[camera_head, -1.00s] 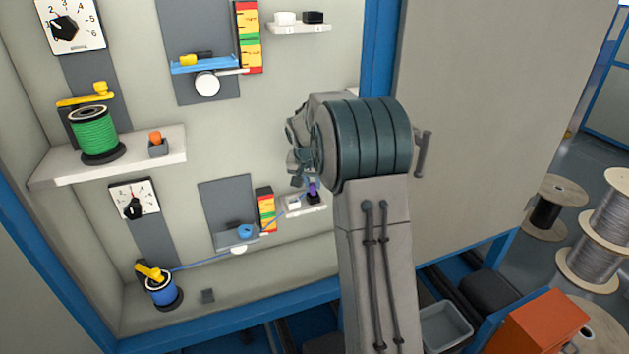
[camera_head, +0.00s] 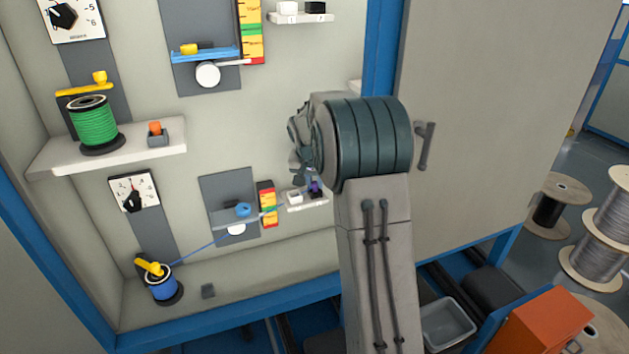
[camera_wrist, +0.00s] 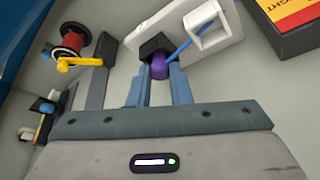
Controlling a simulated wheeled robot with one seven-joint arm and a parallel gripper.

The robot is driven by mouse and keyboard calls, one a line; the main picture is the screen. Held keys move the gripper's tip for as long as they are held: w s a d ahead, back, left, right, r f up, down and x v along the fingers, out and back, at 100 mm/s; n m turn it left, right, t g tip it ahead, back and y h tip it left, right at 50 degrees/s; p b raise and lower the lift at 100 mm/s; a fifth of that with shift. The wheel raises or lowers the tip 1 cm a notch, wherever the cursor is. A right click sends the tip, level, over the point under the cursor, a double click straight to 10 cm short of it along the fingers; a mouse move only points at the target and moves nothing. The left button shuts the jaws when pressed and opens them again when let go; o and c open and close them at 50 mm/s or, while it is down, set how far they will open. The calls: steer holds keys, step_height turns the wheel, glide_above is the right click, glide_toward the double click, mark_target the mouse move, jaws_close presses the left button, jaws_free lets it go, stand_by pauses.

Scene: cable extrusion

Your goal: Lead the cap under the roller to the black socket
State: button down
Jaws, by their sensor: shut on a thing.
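My gripper (camera_wrist: 158,80) is shut on the purple cap (camera_wrist: 159,69), at the mouth of the black socket (camera_wrist: 153,46). The cap touches or overlaps the socket; how deep it sits is hidden. In the head view, my arm partly covers the gripper, and the purple cap (camera_head: 316,187) shows at the black socket (camera_head: 317,196). The blue cable (camera_head: 200,248) rises from the blue spool (camera_head: 161,286) to the lower white roller (camera_head: 236,230), then to the sockets. I cannot tell exactly how it passes the roller. In the wrist view, the cable (camera_wrist: 186,40) passes the white socket (camera_wrist: 208,30).
A red-yellow-green scale (camera_head: 267,204) stands between roller and sockets. A shelf (camera_head: 60,168) with a green spool (camera_head: 93,125) is upper left. The upper station has its own white roller (camera_head: 207,74). A grey cabinet door (camera_head: 480,110) is on the right.

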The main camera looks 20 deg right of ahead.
steer(key=c, duration=1.3)
jaws_free()
steer(key=shift+o, duration=0.2)
steer(key=b+v, duration=0.2)
steer(key=v, duration=1.2)
steer(key=shift+f, duration=0.15)
steer(key=o, duration=1.1)
steer(key=shift+c, duration=0.2)
steer(key=shift+p+v, duration=1.2)
steer(key=shift+v, duration=0.75)
